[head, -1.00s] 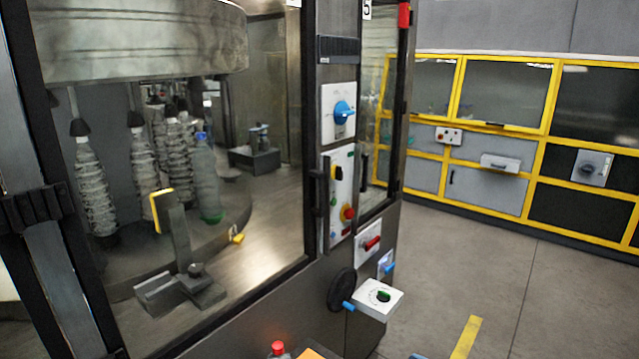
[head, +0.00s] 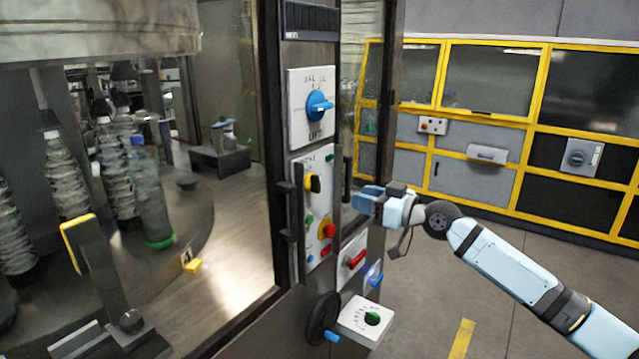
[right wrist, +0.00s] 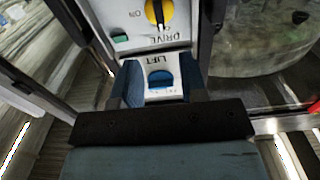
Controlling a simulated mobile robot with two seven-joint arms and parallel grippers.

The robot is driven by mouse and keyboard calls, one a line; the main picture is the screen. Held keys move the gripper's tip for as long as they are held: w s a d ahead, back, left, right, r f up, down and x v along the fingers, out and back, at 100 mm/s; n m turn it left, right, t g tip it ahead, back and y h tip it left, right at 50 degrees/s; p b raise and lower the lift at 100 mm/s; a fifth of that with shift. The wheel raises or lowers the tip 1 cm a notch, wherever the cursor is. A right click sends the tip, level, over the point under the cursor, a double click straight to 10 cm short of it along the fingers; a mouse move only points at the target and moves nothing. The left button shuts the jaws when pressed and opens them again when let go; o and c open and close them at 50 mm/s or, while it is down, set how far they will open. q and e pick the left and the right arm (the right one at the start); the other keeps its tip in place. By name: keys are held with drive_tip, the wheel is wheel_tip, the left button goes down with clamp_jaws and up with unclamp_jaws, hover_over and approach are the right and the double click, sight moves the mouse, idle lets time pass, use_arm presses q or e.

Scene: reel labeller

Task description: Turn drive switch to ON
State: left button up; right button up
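The drive switch (head: 313,183) has a black handle on a yellow base, high on a white panel on the machine's post. In the right wrist view the drive switch (right wrist: 158,12) is upside down at the top edge, partly cut off, with "DRIVE" and "ON" lettering beside it. I cannot tell which mark its handle points to. My right gripper (head: 368,197) is to the right of the panel, apart from the switch. In the right wrist view its fingers (right wrist: 160,78) are spread and empty, with the blue lift knob showing between them. My left gripper is not in view.
The blue lift knob (head: 320,105) is on a plate above the drive panel. A red-yellow button (head: 327,229), a red handle (head: 355,259), a black handwheel (head: 322,318) and a white dial box (head: 366,320) are below. The glass door (head: 362,110) stands behind. Floor is clear at right.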

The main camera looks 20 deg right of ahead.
sight(320, 186)
drive_tip(key=p+x, duration=0.2)
drive_tip(key=x, duration=0.9)
drive_tip(key=shift+w+a+f, duration=0.1)
drive_tip(key=shift+w+a, duration=0.15)
drive_tip(key=shift+w, duration=0.05)
drive_tip(key=shift+c, duration=0.4)
clamp_jaws()
